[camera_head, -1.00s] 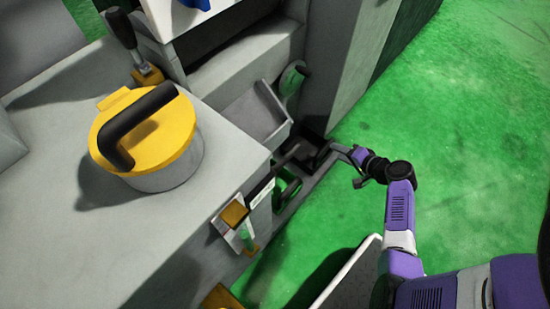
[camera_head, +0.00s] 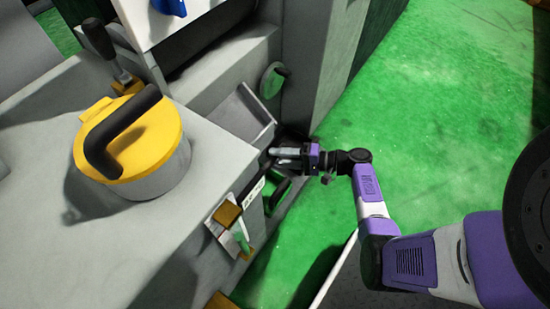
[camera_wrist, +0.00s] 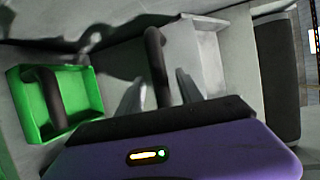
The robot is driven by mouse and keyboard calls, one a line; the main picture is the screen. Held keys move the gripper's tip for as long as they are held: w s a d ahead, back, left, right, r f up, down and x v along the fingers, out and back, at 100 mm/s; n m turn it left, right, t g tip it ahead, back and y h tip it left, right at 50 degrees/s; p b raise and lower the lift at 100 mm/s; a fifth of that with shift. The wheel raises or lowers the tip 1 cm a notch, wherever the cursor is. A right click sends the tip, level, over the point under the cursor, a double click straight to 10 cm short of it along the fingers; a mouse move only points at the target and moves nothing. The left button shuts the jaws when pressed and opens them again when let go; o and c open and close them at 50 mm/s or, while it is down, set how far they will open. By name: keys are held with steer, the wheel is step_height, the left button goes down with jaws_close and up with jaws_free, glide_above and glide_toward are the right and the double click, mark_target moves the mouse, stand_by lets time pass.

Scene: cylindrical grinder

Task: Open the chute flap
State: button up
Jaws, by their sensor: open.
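My gripper (camera_head: 276,158) is at the machine's front right corner, below a grey tray-like chute (camera_head: 240,115). In the wrist view my gripper (camera_wrist: 159,88) is open, its two fingers on either side of a dark bar-like handle (camera_wrist: 154,50). I cannot tell whether the fingers touch the bar. A grey open trough (camera_wrist: 208,55), perhaps the chute, shows right of the bar. I cannot make out for sure which part is the chute flap. My gripper's body hides the lower part of the bar.
A green box-like part with a dark handle (camera_wrist: 82,92) lies left of my fingers. A yellow-lidded pot (camera_head: 150,140) stands on the grey machine top. A tall grey column (camera_head: 312,65) rises behind the gripper. The green floor (camera_head: 440,110) at right is open.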

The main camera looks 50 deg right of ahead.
steer(key=shift+x, duration=0.8)
jaws_close()
stand_by(0.9)
